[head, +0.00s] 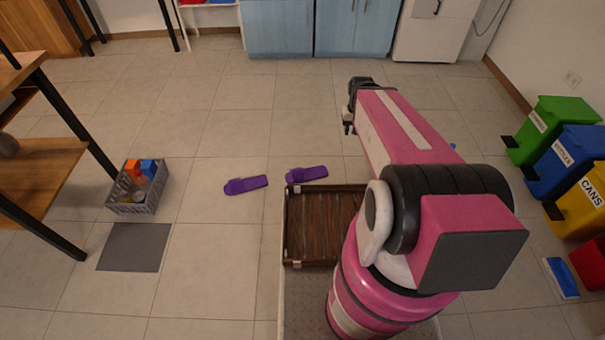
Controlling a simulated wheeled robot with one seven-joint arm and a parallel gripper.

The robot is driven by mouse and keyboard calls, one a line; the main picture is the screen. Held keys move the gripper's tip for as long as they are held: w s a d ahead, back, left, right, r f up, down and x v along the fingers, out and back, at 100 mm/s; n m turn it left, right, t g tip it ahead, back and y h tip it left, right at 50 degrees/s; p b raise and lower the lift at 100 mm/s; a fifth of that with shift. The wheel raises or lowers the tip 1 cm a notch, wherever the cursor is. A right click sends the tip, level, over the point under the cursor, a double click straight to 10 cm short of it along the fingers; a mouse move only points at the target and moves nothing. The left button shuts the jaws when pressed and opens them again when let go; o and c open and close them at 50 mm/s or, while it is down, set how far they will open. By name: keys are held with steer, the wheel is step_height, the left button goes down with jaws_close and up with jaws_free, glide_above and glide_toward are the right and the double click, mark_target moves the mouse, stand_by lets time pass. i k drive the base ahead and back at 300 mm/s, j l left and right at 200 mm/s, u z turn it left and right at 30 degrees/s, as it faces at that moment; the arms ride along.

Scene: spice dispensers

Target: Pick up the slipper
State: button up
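Two purple slippers lie on the tiled floor in the head view. The left slipper (246,185) lies apart from everything, left of the tray. The right slipper (306,174) lies just beyond the tray's far edge. My gripper (348,125) is at the far end of my pink arm, beyond and to the right of both slippers and apart from them. It is small and partly hidden by the arm, so I cannot tell whether its fingers are open or shut.
A brown wooden tray (288,228) sits on my base. A grey crate (138,203) with bottles, a grey mat (134,247) and a wooden shelf (45,170) stand left. Green (550,125), blue (570,160) and yellow (585,205) bins stand right. Blue cabinets (320,28) are behind. Floor around the slippers is clear.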

mark_target(297, 175)
steer(key=j+z, duration=0.1)
steer(key=z, duration=0.5)
steer(key=k+j+z, duration=0.7)
steer(key=k+z, duration=0.25)
steer(key=k+j, duration=0.15)
steer(key=k, duration=0.3)
steer(key=k+j+z, duration=0.1)
steer(key=k, duration=0.35)
